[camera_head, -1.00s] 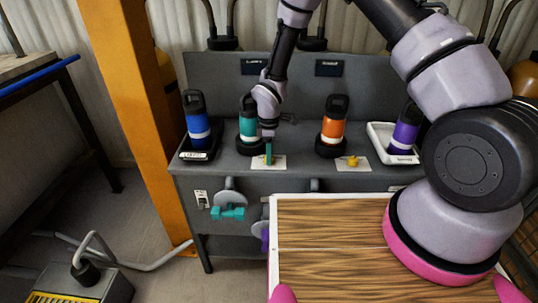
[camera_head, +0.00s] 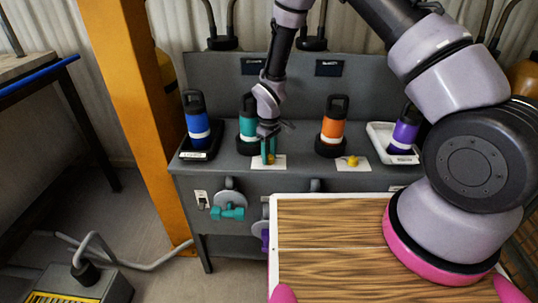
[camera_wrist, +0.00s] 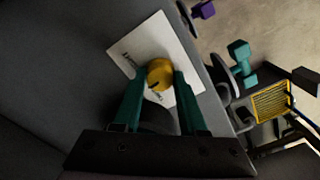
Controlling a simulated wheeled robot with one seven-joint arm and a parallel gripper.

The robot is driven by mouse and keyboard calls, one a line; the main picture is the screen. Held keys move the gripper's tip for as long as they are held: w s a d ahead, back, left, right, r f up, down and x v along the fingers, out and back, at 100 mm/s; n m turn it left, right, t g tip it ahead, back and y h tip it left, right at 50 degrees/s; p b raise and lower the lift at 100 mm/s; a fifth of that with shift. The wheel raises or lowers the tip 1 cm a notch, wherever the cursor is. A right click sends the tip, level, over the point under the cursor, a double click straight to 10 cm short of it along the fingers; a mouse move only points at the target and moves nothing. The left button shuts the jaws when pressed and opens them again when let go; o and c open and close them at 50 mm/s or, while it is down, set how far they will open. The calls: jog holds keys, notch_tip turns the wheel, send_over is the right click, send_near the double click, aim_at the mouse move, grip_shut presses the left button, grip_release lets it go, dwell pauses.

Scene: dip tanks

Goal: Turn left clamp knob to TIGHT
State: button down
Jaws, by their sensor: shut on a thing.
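The left clamp knob is a small round yellow knob (camera_wrist: 160,72) on a white label card (camera_wrist: 184,50) with dark lettering too small to read surely. A short dark mark shows on the knob. My gripper (camera_head: 269,157) points down at the bench, its teal fingers shut on the knob from both sides. In the head view the knob (camera_head: 270,159) shows between the fingertips. The right yellow knob (camera_head: 352,160) sits free on its own card, to the right.
A teal bottle (camera_head: 248,128) stands close left of my gripper, an orange bottle (camera_head: 333,127) to its right. Blue (camera_head: 196,121) and purple (camera_head: 405,133) bottles stand in trays at the ends. Teal (camera_head: 228,212) and purple valve handles are on the bench front.

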aim_at(269, 156)
jog(key=m, duration=0.5)
jog(key=shift+m, duration=2.6)
jog(key=shift+c, duration=2.2)
grip_release()
jog(key=shift+r, duration=0.1)
notch_tip(269, 156, up, 11)
